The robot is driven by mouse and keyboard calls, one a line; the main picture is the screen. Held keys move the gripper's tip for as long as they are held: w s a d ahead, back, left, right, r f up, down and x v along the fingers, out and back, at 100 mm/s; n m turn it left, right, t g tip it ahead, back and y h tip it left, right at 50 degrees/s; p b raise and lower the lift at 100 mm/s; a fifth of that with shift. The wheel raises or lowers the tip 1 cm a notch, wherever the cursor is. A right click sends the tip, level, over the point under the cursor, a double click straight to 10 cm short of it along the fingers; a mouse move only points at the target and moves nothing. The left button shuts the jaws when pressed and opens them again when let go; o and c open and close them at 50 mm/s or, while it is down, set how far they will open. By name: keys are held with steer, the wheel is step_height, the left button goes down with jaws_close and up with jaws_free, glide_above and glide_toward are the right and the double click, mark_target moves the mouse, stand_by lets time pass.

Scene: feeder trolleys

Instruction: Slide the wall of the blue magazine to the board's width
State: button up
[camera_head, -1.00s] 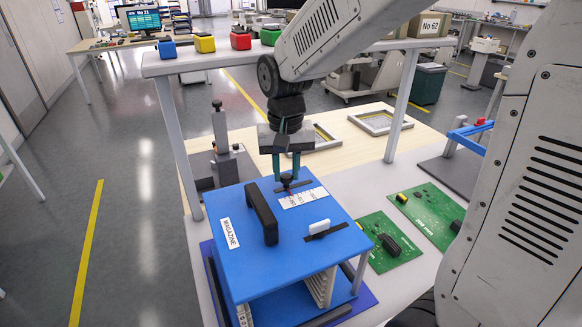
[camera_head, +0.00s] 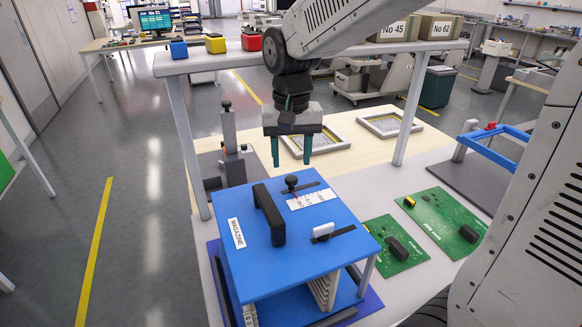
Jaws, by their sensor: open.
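The blue magazine (camera_head: 285,262) stands on the bench with a black handle and a "MAGAZINE" label on its top. A dark knob (camera_head: 291,182) sits in a slot near the far edge, beside a white marked scale (camera_head: 311,198). A white slider (camera_head: 323,230) sits in a second slot nearer the right edge. The magazine's slotted inner wall (camera_head: 324,290) shows partly below the top. My gripper (camera_head: 292,162) points down, open and empty, above and behind the knob. Two green boards (camera_head: 443,220) lie on the bench to the right; the nearer one (camera_head: 392,243) is smaller.
A shelf with small coloured bins (camera_head: 215,44) and boxes runs behind. A grey upright fixture (camera_head: 230,145) stands at the back left. Flat frames (camera_head: 315,143) lie on the wooden surface behind the magazine. A blue frame (camera_head: 497,143) stands at the right.

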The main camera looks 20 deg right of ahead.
steer(key=shift+r, duration=1.7)
steer(key=s+d+n, duration=0.1)
steer(key=s+d, duration=0.1)
steer(key=s, duration=0.9)
steer(key=s+d+n+t, duration=0.1)
steer(key=s+d+n, duration=0.1)
steer(key=s, duration=0.9)
steer(key=shift+d+f, duration=0.45)
steer(key=shift+d, duration=0.1)
stand_by(0.9)
